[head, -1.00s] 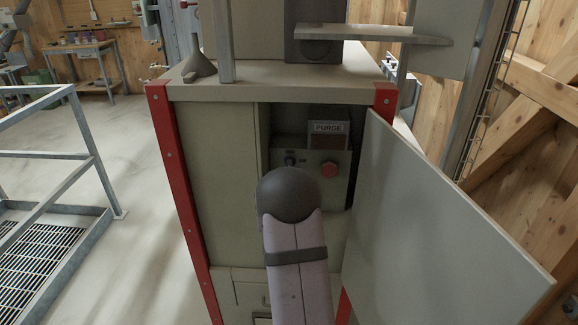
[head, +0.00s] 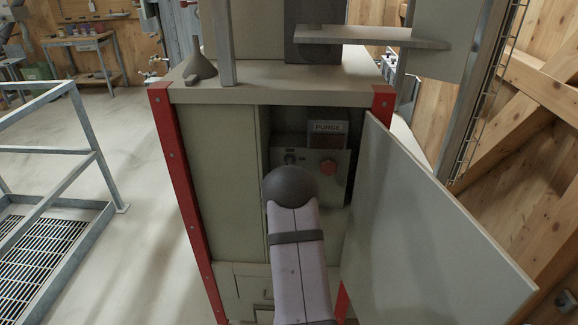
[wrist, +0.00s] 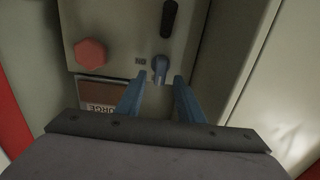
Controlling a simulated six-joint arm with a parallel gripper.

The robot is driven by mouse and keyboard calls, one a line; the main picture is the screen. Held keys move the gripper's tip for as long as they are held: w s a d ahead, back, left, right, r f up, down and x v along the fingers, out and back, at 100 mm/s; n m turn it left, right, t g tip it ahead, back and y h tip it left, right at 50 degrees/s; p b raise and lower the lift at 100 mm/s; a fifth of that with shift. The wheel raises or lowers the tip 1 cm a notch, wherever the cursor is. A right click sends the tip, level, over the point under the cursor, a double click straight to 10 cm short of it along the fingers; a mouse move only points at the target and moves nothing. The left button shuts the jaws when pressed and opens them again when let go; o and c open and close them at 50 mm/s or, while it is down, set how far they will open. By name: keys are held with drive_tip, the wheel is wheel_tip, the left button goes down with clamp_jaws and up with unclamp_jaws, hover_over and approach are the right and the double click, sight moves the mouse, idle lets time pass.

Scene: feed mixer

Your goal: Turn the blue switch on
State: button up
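The blue switch (wrist: 160,70) is a small blue-grey rotary knob on the grey control panel (wrist: 120,25), seen in the wrist view. A small label (wrist: 140,61) sits beside it. My gripper (wrist: 161,78) has two blue fingers, which stand apart on either side of the knob near their tips. I see a gap on both sides and cannot tell if either finger touches it. In the head view my arm hides the gripper and the lower panel; a dark knob (head: 290,158) shows at the panel's upper left.
A red hexagonal button (wrist: 91,53) is close to the switch, and a black handle (wrist: 170,17) lies past it. A PURGE sign (head: 328,128) is above the panel. The panel sits in a narrow cabinet recess with red corner posts (head: 180,190). An open door (head: 430,220) bounds the right side.

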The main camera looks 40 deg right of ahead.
sight(290, 163)
drive_tip(key=shift+p+x, duration=0.5)
drive_tip(key=shift+x, duration=1.45)
clamp_jaws()
